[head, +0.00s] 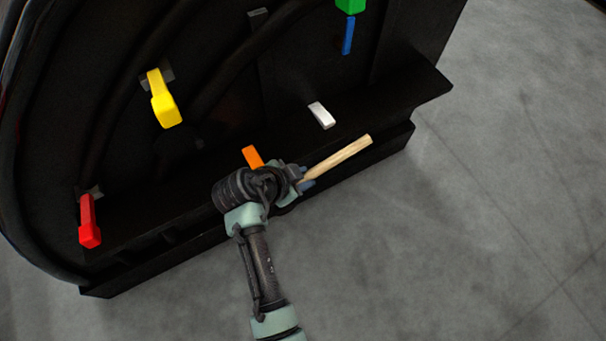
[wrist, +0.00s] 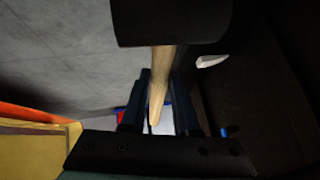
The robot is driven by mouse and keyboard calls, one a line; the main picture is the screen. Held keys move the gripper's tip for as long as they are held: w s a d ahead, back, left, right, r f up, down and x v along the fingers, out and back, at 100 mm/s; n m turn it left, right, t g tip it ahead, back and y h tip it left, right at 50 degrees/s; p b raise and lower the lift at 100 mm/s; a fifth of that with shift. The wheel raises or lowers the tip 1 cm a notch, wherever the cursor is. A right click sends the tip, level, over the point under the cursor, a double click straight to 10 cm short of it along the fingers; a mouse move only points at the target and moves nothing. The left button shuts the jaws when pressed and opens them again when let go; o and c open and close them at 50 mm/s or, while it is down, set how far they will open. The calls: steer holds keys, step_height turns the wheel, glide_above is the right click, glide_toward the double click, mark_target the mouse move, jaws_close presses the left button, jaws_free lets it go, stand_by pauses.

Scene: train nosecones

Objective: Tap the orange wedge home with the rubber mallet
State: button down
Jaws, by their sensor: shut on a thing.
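The orange wedge (head: 252,157) stands at the black fixture's lower ledge in the head view, just behind my wrist, which hides its lower part. My gripper (head: 305,180) is to the right of the wedge and shut on the rubber mallet's pale wooden handle (head: 340,157). The handle points up and right there, and the mallet head is hidden. In the wrist view the handle (wrist: 160,85) runs between the fingers of my gripper (wrist: 160,105), and the black mallet head (wrist: 170,22) fills the top. I cannot tell how far in the wedge sits.
The black fixture (head: 215,150) bears a red piece (head: 89,222), a yellow piece (head: 163,98), a white piece (head: 321,115), and green (head: 350,5) and blue (head: 347,36) pieces. An unclear orange-and-yellow shape (wrist: 32,145) is close at lower left in the wrist view. Grey floor is clear at right.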

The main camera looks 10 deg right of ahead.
steer(key=w+a+f+b, duration=0.1)
steer(key=w+f+b, duration=0.2)
steer(key=f+b, duration=0.4)
steer(key=shift+w+b, duration=0.2)
steer(key=shift+b, duration=0.4)
steer(key=shift+r, duration=0.1)
steer(key=w+b, duration=0.1)
steer(key=w+a+b, duration=0.1)
steer(key=w, duration=0.1)
stand_by(0.5)
steer(key=shift+s, duration=0.15)
steer(key=shift+s+d+p, duration=0.2)
steer(key=shift+s+p, duration=0.25)
steer(key=shift+s, duration=0.15)
